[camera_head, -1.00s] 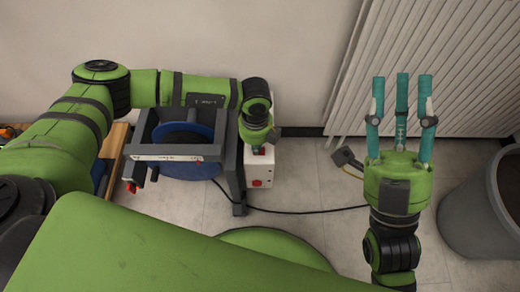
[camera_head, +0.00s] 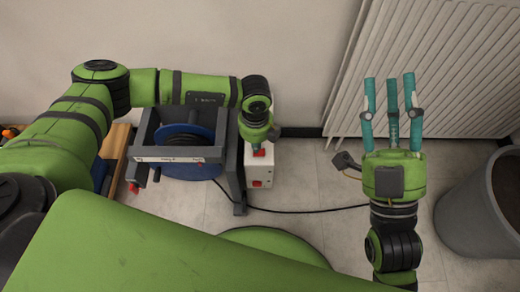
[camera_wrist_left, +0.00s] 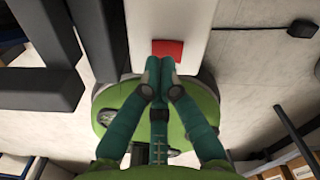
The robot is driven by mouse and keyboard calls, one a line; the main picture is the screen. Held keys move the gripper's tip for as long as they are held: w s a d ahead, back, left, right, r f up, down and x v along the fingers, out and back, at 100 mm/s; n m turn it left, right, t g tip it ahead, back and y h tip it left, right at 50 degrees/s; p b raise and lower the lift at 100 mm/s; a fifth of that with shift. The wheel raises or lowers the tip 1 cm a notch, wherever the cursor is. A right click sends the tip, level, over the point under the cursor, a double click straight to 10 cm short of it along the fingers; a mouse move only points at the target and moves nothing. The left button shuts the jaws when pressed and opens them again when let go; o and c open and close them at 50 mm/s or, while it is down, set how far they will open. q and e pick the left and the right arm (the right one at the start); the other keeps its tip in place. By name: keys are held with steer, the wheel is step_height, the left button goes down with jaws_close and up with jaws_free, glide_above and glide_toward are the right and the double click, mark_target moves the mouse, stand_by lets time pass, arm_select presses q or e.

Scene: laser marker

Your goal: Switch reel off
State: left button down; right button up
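The blue reel (camera_head: 190,170) sits in a dark grey frame (camera_head: 236,160) in the head view. A white box (camera_head: 262,168) stands to its right, with a red switch (camera_head: 257,183) on its front and a red part (camera_head: 259,153) on top beside my gripper. My left gripper (camera_head: 257,147) is above the box. In the left wrist view its teal fingertips (camera_wrist_left: 160,65) are together, with nothing visible between them, right at the edge of a red switch (camera_wrist_left: 168,49); contact cannot be told. My right gripper (camera_head: 392,110) is open and empty, fingers up, before the radiator.
A ribbed white radiator (camera_head: 450,70) stands against the wall. A grey bin (camera_head: 480,215) is at the far right. A black cable (camera_head: 300,211) runs over the floor from the box area. A wooden crate (camera_head: 115,150) is left of the frame.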

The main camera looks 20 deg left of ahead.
arm_select(q)
steer(key=shift+r, duration=0.4)
steer(key=shift+r+p, duration=0.3)
steer(key=shift+p, duration=0.2)
steer(key=shift+r+p, duration=0.3)
steer(key=shift+r, duration=0.25)
arm_select(e)
steer(key=shift+w+d+f+m+g+h, duration=0.6)
steer(key=shift+w+f+g+h, duration=0.8)
steer(key=shift+f, duration=1.55)
steer(key=shift+w+d+f+m+g+h, duration=0.4)
steer(key=shift+w+d+f+g+h, duration=0.55)
steer(key=shift+f+g, duration=1.35)
arm_select(q)
steer(key=shift+r+p, duration=0.3)
steer(key=shift+p, duration=0.2)
steer(key=shift+r+p, duration=0.3)
steer(key=shift+r, duration=0.3)
steer(key=shift+r+p, duration=0.25)
steer(key=shift+p, duration=0.25)
arm_select(e)
steer(key=s+d+f+g+h, duration=0.1)
steer(key=s+d+f+g, duration=0.1)
steer(key=f, duration=0.4)
steer(key=s+d+f+m+g+h, duration=0.1)
steer(key=s+d+f+g+h, duration=0.1)
steer(key=f, duration=0.5)
steer(key=shift+s+g, duration=0.65)
steer(key=shift+g, duration=0.35)
